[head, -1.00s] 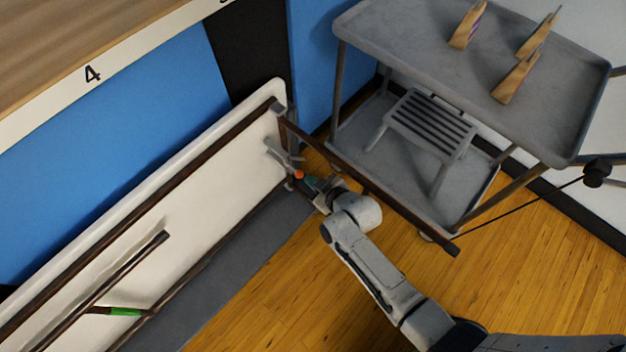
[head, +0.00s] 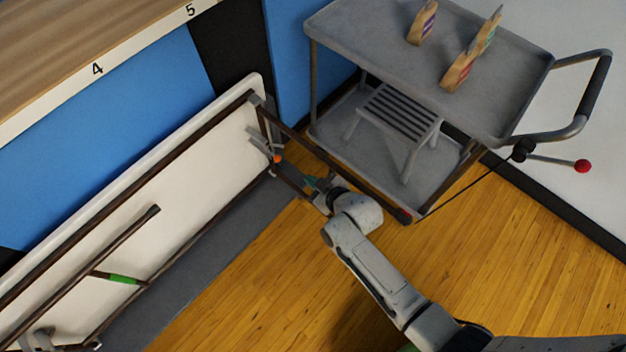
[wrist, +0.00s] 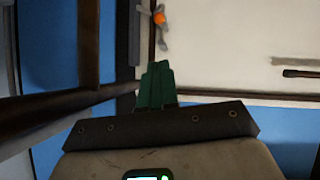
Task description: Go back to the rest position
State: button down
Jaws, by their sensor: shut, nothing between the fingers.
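My gripper (head: 311,184) has green fingers. In the head view it is low, beside the brown leg frame (head: 335,165) that sticks out from a white folded table (head: 200,185). In the wrist view the fingers (wrist: 155,86) are closed together with nothing between them. A dark bar (wrist: 60,108) runs close on their left, and the white table panel (wrist: 230,55) lies beyond. I cannot tell whether the gripper touches the frame. My arm reaches forward from the lower right, bent at the elbow.
A grey cart (head: 345,30) stands beyond the leg frame, with wooden pieces (head: 458,70) on top and a step stool (head: 400,110) on its lower shelf. A thin rod with a red knob (head: 582,166) is at right. A numbered wooden ledge (head: 90,45) is upper left. Wood floor (head: 240,290) is clear.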

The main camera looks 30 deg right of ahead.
dwell(0.4)
jog(key=s+d+r+m+g, duration=0.1)
jog(key=s+d+r+g, duration=0.1)
jog(key=s, duration=0.6)
jog(key=s+d+r+m+g+h, duration=0.1)
jog(key=s+d+r+m+g, duration=0.1)
jog(key=s+r+g, duration=0.3)
jog(key=s+d+r+m+g+h, duration=0.1)
jog(key=s+d+r+g, duration=0.2)
jog(key=s, duration=0.9)
notch_tip(320, 180, up, 3)
jog(key=shift+s+d+m, duration=0.2)
jog(key=shift+s+m, duration=0.1)
jog(key=shift+m, duration=0.1)
jog(key=shift+a, duration=0.15)
